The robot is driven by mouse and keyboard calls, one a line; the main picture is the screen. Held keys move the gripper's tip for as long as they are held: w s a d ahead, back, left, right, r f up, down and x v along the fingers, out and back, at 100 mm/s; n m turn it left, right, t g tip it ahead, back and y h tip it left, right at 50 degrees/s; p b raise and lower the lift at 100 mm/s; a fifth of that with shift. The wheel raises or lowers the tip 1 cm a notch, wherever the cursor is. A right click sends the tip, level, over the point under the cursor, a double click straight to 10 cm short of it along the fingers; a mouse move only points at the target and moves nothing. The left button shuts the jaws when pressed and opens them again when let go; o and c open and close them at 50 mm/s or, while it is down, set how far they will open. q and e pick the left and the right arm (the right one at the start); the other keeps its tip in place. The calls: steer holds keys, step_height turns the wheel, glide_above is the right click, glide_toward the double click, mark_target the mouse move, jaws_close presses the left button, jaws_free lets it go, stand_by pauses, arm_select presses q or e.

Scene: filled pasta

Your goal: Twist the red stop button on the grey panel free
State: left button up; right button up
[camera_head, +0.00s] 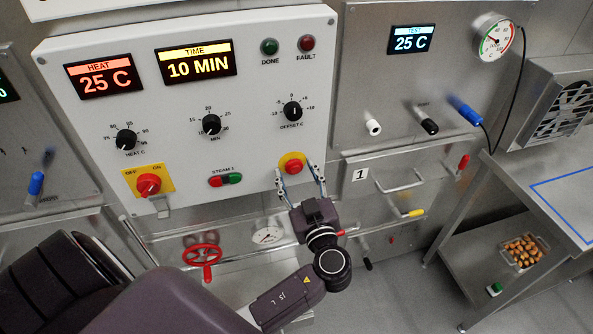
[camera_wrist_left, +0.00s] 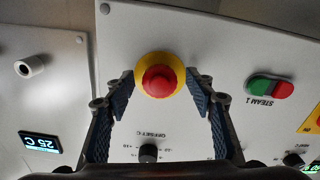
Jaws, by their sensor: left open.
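The red stop button (camera_head: 292,167) sits on a yellow round base on the grey panel (camera_head: 90,200), below the offset knob. In the left wrist view the button (camera_wrist_left: 159,81) lies between and just beyond the fingertips. My left gripper (camera_head: 300,179) is open, with one finger on each side of the button. In the wrist view the open fingers (camera_wrist_left: 159,84) are near the yellow base; I cannot tell whether they touch it. My right gripper is not in view.
A red and green steam button pair (camera_head: 226,180) and a red rotary switch (camera_head: 149,185) are left of the stop button. A red valve wheel (camera_head: 201,256) is below. A steel table (camera_head: 550,175) stands at the right, with a food tray (camera_head: 523,252) on its lower shelf.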

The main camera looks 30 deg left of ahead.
arm_select(q)
steer(key=shift+c, duration=0.3)
steer(key=c, duration=1.1)
